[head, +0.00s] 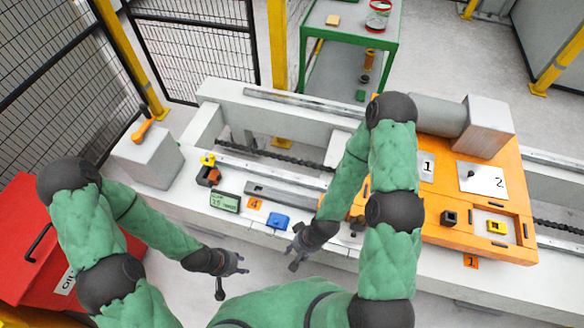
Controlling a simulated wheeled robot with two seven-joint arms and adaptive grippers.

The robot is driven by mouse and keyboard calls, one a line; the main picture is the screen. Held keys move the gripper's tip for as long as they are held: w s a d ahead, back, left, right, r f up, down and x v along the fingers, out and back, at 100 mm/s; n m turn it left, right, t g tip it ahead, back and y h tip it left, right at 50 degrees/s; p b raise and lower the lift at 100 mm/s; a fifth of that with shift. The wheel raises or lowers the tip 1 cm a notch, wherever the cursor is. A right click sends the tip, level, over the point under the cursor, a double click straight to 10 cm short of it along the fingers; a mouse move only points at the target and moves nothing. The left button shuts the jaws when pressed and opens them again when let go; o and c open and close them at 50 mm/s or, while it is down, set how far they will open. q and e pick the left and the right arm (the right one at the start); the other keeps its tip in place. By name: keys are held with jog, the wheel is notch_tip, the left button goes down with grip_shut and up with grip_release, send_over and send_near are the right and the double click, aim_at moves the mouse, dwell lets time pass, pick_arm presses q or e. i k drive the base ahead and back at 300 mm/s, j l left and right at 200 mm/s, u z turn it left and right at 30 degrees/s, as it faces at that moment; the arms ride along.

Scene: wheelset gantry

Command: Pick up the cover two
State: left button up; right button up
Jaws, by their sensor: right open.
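Cover two is a pale flat plate marked "2" (483,182) with a small dark knob. It lies on the right part of the orange machine housing (455,235). A similar plate marked "1" (427,167) lies to its left, partly hidden by my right arm. My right gripper (293,256) is open and empty above the near edge of the bench, well left of cover two. My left gripper (232,275) hangs further left in front of the bench. A dark piece with a rounded end shows below it, and its jaw state is unclear.
A grey motor (487,125) stands behind cover two. A black block (450,217) and a yellow part in a recess (496,227) are in front of it. A blue box (278,220) and a green meter (225,202) lie on the bench (180,205). A green cart (345,45) stands behind.

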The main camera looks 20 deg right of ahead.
aim_at(480, 180)
jog(key=z, duration=2.3)
jog(key=i+l+u, duration=0.25)
jog(key=l, duration=0.45)
jog(key=l+u, duration=0.3)
jog(key=l, duration=0.35)
